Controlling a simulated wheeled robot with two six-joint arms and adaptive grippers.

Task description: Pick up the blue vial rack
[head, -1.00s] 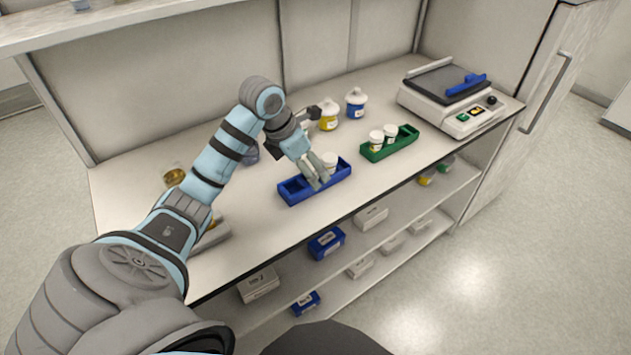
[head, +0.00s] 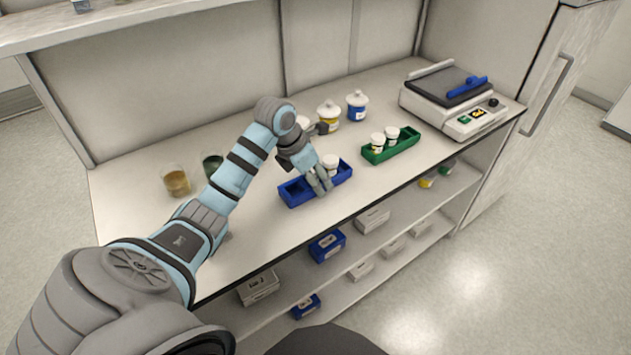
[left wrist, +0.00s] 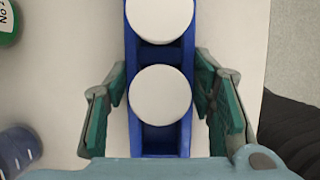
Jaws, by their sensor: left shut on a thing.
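The blue vial rack (head: 296,195) is on the bench near its front edge. A white-capped vial (head: 331,161) stands in its right part, and its left end looks empty. My left gripper (head: 318,188) reaches down over the middle of the rack. In the left wrist view the blue rack (left wrist: 160,143) runs between my left gripper's fingers (left wrist: 160,75), one along each long side, shut on it. Two round white caps show there, the nearer one (left wrist: 160,95) between the fingers. Finger contact points are partly hidden. My right gripper is not in view.
A green rack (head: 404,147) with two white-capped vials stands to the right. Yellow (head: 328,118) and blue (head: 357,106) labelled jars stand behind. Beakers (head: 176,182) are at left, and a device with a flat dark top (head: 446,84) is at right. The shelf below holds boxes (head: 327,246).

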